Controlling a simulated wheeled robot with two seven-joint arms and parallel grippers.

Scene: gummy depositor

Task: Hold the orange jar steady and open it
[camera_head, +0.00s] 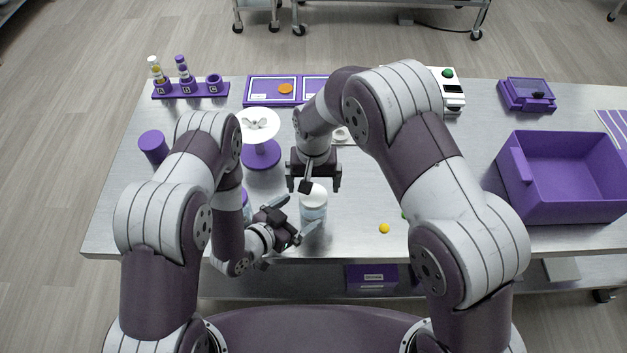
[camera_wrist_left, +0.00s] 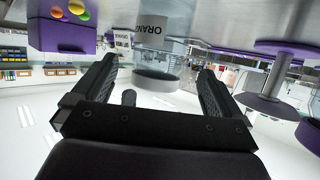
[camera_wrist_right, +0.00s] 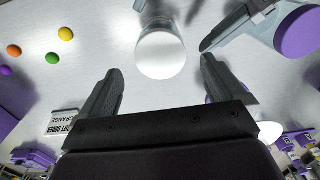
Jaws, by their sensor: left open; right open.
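The orange jar (camera_head: 314,211) stands upright on the metal table, clear with a white lid. Its label, partly readable as "ORANG", shows upside down in the left wrist view (camera_wrist_left: 166,22). The white lid shows from above in the right wrist view (camera_wrist_right: 161,55). My left gripper (camera_head: 298,219) is open, low at the jar's left side, with its fingers pointing toward the jar. My right gripper (camera_head: 314,186) is open and points down above the jar. The lid appears between its fingers in the right wrist view, with no contact visible.
A purple-lidded jar (camera_wrist_right: 301,33) stands close to my left gripper. Loose balls, one yellow (camera_head: 384,228), lie right of the jar. A purple pedestal with a white dish (camera_head: 258,125) stands behind left. A large purple bin (camera_head: 515,178) is at right. The table's front edge is near.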

